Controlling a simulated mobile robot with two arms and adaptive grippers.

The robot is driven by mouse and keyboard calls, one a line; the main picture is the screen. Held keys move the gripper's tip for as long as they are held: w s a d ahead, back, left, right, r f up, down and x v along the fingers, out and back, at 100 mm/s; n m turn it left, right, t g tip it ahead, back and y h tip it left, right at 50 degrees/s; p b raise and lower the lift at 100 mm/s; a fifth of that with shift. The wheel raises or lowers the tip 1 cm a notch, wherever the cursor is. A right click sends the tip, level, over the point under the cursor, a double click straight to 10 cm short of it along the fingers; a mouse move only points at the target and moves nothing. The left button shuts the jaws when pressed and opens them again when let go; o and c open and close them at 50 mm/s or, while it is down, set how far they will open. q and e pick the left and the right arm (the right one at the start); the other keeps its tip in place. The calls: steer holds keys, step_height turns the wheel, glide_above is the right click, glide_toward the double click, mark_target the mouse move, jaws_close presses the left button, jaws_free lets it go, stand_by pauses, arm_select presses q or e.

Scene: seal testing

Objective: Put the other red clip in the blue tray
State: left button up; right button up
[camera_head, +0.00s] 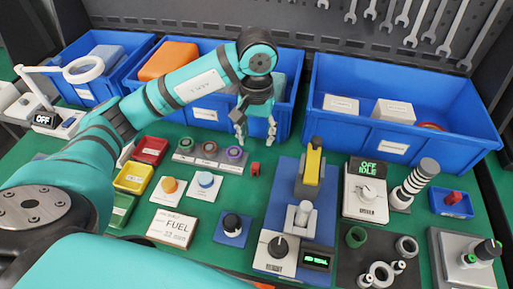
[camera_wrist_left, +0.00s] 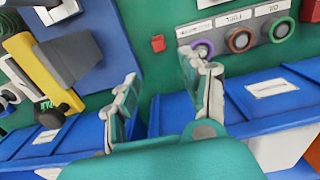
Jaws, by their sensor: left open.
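One small red clip (camera_head: 255,168) lies on the green bench mat, just right of the row of coloured rings. It also shows in the left wrist view (camera_wrist_left: 158,43), beyond the fingertips. A second red clip (camera_head: 453,197) lies in the small blue tray (camera_head: 440,212) at the right of the bench. My left gripper (camera_head: 257,143) is open and empty, its fingers pointing down above and slightly behind the clip on the mat. In the left wrist view the open fingers (camera_wrist_left: 160,72) stand apart, with the clip ahead of the gap. My right gripper is not seen.
Large blue bins (camera_head: 405,140) line the back. The ring holder (camera_head: 208,151) stands left of the clip. A blue fixture with a yellow lever (camera_head: 313,165) stands to its right. A grey dial unit (camera_head: 365,190) and striped cylinder (camera_head: 420,176) lie between there and the small tray.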

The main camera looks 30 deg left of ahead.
mark_target(254, 164)
arm_select(q)
steer(key=s+a+r+m+t+h+b, duration=0.1)
steer(key=a+r+m+h+b, duration=0.15)
steer(key=m, duration=0.65)
steer(key=s+a+r+m+h+b, duration=0.15)
steer(key=a+m, duration=0.25)
steer(key=m, duration=0.5)
steer(key=x, duration=1.2)
steer(key=shift+w+d+f, duration=0.2)
steer(key=shift+d, duration=0.15)
steer(key=shift+p+x, duration=0.55)
steer(key=shift+x, duration=2.1)
steer(key=shift+s, duration=0.1)
